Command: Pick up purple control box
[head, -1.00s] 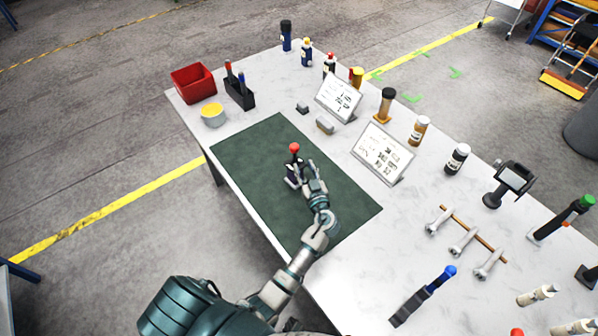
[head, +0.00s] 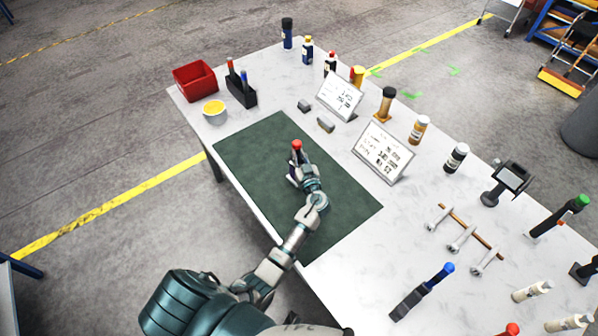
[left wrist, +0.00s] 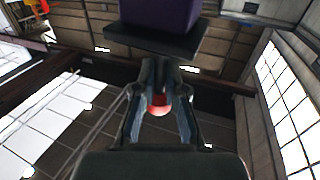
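The purple control box shows in the left wrist view (left wrist: 165,12) at the top edge, partly cut off, with a dark plate under it. A red knob (left wrist: 160,105) sits between the fingers there. My left gripper (left wrist: 158,70) has its fingertips close together around what looks like the dark stem between knob and plate. In the head view my left gripper (head: 301,174) is over the green mat (head: 255,150), and the red knob (head: 297,145) shows just beyond it. The hand hides most of the box; I cannot tell its height above the mat. My right gripper is not in view.
A red bin (head: 195,80), a yellow-topped tub (head: 214,112) and a black holder (head: 242,92) stand at the far left. Two sign stands (head: 382,153) (head: 340,97) and several bottles line the far side. Wrenches (head: 461,239) lie right. Much of the mat is clear.

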